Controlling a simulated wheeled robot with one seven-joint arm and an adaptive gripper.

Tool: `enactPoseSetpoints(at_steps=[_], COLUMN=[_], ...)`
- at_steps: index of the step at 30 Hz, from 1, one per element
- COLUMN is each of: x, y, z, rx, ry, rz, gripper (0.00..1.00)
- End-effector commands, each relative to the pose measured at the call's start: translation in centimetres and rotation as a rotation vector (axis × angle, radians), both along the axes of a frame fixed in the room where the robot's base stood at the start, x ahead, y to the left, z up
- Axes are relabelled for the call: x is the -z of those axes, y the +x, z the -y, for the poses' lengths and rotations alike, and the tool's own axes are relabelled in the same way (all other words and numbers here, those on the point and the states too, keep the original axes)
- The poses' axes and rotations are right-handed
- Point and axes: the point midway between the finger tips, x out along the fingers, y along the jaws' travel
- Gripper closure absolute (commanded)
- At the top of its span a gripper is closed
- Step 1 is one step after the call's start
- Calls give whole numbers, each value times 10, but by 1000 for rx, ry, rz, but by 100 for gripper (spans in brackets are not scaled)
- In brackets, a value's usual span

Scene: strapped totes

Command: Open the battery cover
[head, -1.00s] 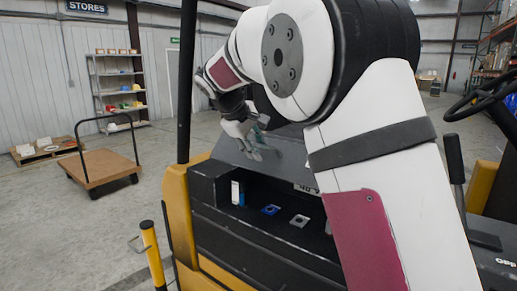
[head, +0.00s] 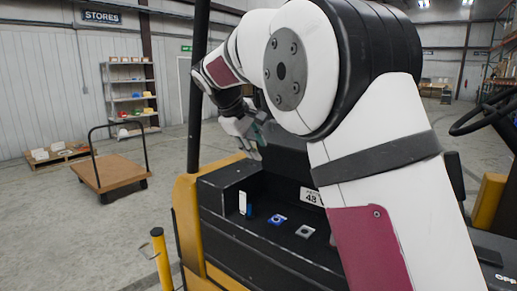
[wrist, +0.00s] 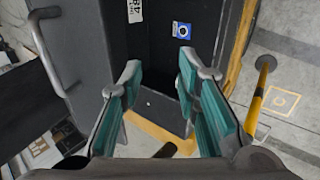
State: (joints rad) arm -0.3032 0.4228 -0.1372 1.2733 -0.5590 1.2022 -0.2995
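The battery cover (head: 288,150) is a dark panel standing raised at the back of an open black compartment (head: 228,178) on the yellow forklift. My arm hides its right side. In the wrist view the cover (wrist: 88,45) is the grey panel at left, with a bar handle (wrist: 52,58) on its outer face. My gripper (head: 257,150) is beside the cover's left end, above the compartment. In the wrist view my gripper (wrist: 158,68) has its teal-padded fingers spread, with nothing between them. The handle is outside the fingers, to their left.
The compartment holds a blue-and-white item (head: 246,204), a blue square plate (head: 277,220), a grey square plate (head: 305,231) and a "48" label (head: 312,197). A dark post (head: 197,90) stands left of my gripper. A yellow bollard (head: 160,258) and a flat cart (head: 112,170) stand further left.

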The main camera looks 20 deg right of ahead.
Motion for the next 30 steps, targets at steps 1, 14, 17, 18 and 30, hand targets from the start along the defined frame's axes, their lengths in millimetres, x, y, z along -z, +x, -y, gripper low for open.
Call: enactPoseSetpoints(at_steps=[1, 14, 17, 18, 30], x=[-4, -26, -31, -33, -54], y=[-1, -10, -12, -13, -21], z=[-2, -15, -17, -18, -30], rx=[-1, -2, -1, -1, -1], ry=[0, 1, 0, 0, 0], rz=[1, 1, 0, 1, 1], gripper=[70, 70, 70, 70, 70])
